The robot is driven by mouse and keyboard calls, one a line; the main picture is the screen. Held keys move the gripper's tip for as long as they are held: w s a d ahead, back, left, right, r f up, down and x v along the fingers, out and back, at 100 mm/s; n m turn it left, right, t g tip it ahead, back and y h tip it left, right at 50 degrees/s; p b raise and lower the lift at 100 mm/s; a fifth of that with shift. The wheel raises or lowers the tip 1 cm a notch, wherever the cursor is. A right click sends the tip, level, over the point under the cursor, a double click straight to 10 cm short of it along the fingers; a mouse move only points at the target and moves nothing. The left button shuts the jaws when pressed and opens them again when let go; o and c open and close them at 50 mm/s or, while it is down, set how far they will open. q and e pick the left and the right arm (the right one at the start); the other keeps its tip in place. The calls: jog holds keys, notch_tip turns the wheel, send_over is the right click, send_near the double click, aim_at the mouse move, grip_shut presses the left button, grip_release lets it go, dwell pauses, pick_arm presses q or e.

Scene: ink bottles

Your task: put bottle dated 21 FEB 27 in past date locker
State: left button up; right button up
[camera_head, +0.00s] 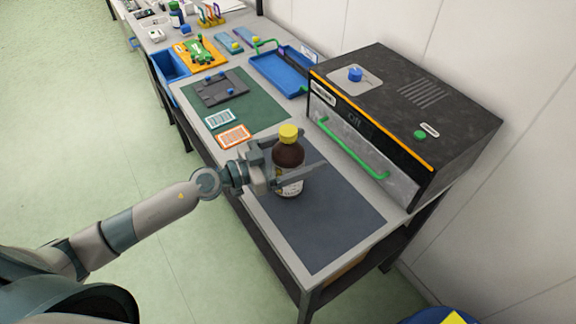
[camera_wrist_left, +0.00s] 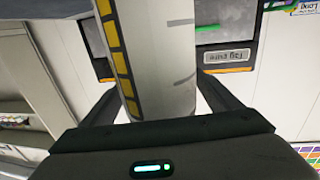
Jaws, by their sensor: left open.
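In the left wrist view the bottle's white label (camera_wrist_left: 165,60), with a yellow and black strip, fills the space between the fingers (camera_wrist_left: 165,103). No date is readable. A black locker-like box (camera_head: 400,110) with a green front handle (camera_head: 345,150) stands at the right; its front appears closed. My right gripper is not in view.
A green mat (camera_head: 262,112) with a grey tray (camera_head: 221,88), two label cards (camera_head: 235,135) and a blue tray (camera_head: 280,72) lie farther back. The mat's near part is clear. The wall is behind the box.

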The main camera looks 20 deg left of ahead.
pick_arm(q)
jog(key=c, duration=1.7)
jog(key=shift+r, duration=0.1)
